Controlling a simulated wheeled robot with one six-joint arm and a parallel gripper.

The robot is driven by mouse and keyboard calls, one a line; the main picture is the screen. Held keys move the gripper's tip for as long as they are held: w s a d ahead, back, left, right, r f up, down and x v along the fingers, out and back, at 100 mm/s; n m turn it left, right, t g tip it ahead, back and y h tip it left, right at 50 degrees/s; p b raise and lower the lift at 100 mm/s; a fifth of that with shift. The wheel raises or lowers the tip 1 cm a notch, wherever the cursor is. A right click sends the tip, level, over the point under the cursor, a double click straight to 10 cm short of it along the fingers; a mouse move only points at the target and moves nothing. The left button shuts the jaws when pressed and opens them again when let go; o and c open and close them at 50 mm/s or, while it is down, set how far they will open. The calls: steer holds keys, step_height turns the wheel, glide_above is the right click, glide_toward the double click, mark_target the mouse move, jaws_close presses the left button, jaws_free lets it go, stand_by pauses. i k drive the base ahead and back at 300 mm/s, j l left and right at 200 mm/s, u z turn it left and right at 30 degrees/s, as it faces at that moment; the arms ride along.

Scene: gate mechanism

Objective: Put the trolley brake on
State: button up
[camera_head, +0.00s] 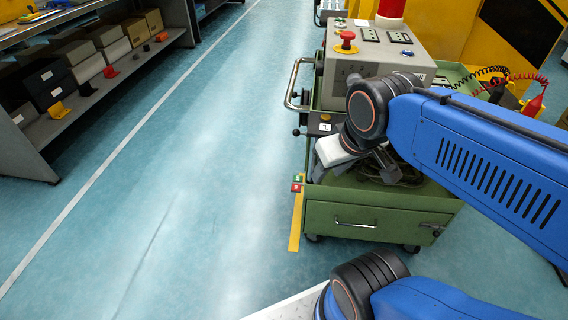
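The green trolley (375,213) stands right of centre, with wheels under its lower tray. A small red and green tab (297,183) sticks out low at its left side, above a yellow floor strip; it looks like the brake pedal, but its position is too small to read. My blue arm reaches in from the right across the trolley. My gripper (376,168) is over the lower tray, to the right of the tab and apart from it. Its fingers are partly hidden by the wrist, so I cannot see whether they are open.
A grey control box (378,70) with a red mushroom button (347,38) sits on the trolley's top. A push handle (294,85) juts out left. Dark cables lie in the lower tray. Shelving (95,85) with bins stands at the left. The floor between is clear.

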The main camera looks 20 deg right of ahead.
mark_target(297, 180)
steer(key=i+j+z, duration=0.1)
steer(key=j, duration=0.3)
steer(key=i+j+z, duration=0.1)
steer(key=i+j, duration=0.15)
steer(key=j, duration=0.15)
steer(key=i+j+z, duration=0.1)
steer(key=j, duration=0.3)
steer(key=i+j+z, duration=0.1)
steer(key=i+j, duration=0.15)
steer(key=j, duration=0.2)
steer(key=i+j+z, duration=0.1)
steer(key=j, duration=0.35)
steer(key=i+j+z, duration=0.1)
steer(key=j, duration=0.35)
